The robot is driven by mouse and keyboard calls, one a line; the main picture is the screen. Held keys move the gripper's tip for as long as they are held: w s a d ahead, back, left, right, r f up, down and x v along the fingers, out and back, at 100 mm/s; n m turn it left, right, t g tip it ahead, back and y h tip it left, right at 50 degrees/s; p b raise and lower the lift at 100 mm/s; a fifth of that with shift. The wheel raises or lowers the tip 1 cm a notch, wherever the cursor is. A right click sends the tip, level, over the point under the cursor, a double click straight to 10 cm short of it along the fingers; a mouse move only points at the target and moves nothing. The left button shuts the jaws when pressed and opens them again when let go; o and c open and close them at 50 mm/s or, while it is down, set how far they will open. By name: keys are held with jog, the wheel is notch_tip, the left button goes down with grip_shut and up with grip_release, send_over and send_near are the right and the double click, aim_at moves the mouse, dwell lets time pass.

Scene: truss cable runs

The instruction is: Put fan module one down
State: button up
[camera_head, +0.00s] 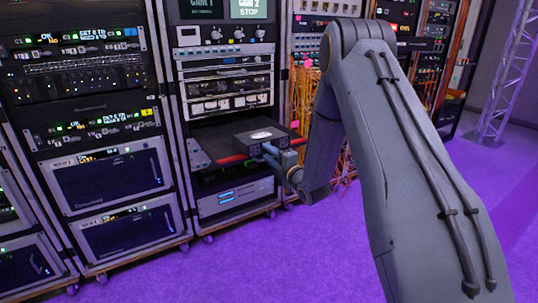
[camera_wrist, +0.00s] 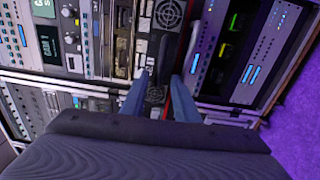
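A dark box with a pale oval on top (camera_head: 262,136), which I take to be fan module one, sits at a dark, red-edged shelf in the middle rack. Whether it rests fully on the shelf is unclear. My gripper (camera_head: 273,152) is at the box's front right corner, with blue-grey fingers. In the wrist view my gripper (camera_wrist: 160,76) has its two fingers apart. I cannot tell whether the fingers press on the box.
The middle rack has units above the shelf and a silver-framed unit (camera_head: 234,196) below it. Another rack (camera_head: 105,180) stands to the left. Orange cables (camera_head: 303,105) hang to the right. A truss (camera_head: 508,70) stands at far right. The purple floor (camera_head: 240,260) in front is clear.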

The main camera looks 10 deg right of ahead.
jog(key=s+r+m+g+h, duration=0.1)
jog(key=s+m+g, duration=0.3)
jog(key=s, duration=0.6)
jog(key=s+r+m+g+h, duration=0.2)
jog(key=s+m+g+h, duration=0.2)
jog(key=s+m, duration=0.3)
jog(key=s, duration=0.3)
jog(key=shift+s+g+p, duration=0.3)
jog(key=shift+s+g, duration=0.05)
jog(key=shift+g, duration=0.05)
jog(key=s+a+r+m+g, duration=0.1)
jog(key=s+a+m+g, duration=0.1)
jog(key=s, duration=0.7)
jog(key=s+a+r+m+g, duration=0.2)
jog(key=s+m+g, duration=0.1)
jog(key=s, duration=0.6)
jog(key=s+a+r+m+g, duration=0.1)
jog(key=s+a+m+g, duration=0.1)
jog(key=s, duration=0.7)
jog(key=shift+s+a+r+m+g, duration=0.15)
jog(key=shift+m+g, duration=0.2)
jog(key=shift+m, duration=0.25)
jog(key=shift+d+r+m+g, duration=0.15)
jog(key=shift+m+g, duration=0.2)
jog(key=shift+m, duration=0.25)
jog(key=c, duration=0.4)
jog(key=shift+s+a, duration=0.1)
jog(key=shift+s, duration=0.05)
grip_shut()
